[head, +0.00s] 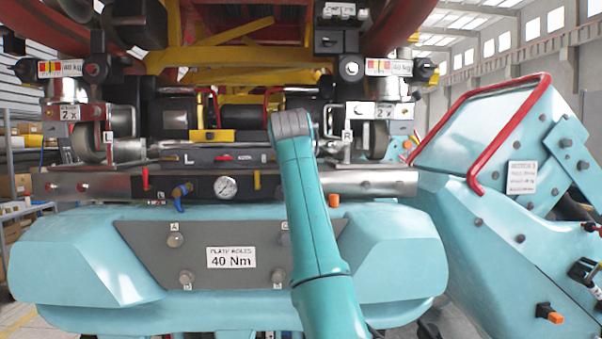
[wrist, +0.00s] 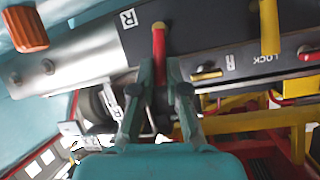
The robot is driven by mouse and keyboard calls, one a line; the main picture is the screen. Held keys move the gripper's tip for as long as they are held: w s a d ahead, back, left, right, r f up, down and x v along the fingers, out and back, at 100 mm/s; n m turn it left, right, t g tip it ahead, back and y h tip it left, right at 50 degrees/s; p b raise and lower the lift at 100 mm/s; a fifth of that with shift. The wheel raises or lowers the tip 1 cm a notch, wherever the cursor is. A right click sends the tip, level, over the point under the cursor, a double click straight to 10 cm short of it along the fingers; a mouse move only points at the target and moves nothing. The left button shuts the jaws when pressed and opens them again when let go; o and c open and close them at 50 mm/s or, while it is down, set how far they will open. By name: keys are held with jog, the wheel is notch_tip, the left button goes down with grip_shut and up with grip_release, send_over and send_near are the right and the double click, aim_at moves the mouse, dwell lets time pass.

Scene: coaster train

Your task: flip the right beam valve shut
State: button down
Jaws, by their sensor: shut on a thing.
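The right beam valve has a red lever (wrist: 159,42) and sits by a plate marked R on the dark beam panel (wrist: 215,40) in the wrist view. The lever stands crosswise to the length of the beam. My gripper (wrist: 160,72) has one finger on each side of the lever and is shut on it. In the head view my teal arm covers the right part of the beam (head: 380,183), so gripper and right valve are hidden there.
A yellow lever (wrist: 269,25) stands near the gripper on the same panel. In the head view, a gauge (head: 225,187), a blue valve (head: 180,196) and a left red lever (head: 145,179) line the beam.

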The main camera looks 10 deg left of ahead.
jog(key=shift+s+a+n+h, duration=0.1)
jog(key=shift+a+n+h, duration=0.4)
jog(key=shift+n, duration=0.2)
jog(key=shift+a+t, duration=0.1)
jog(key=shift+t, duration=0.2)
jog(key=c, duration=1.2)
grip_release()
jog(key=v, duration=1.2)
jog(key=shift+a, duration=0.1)
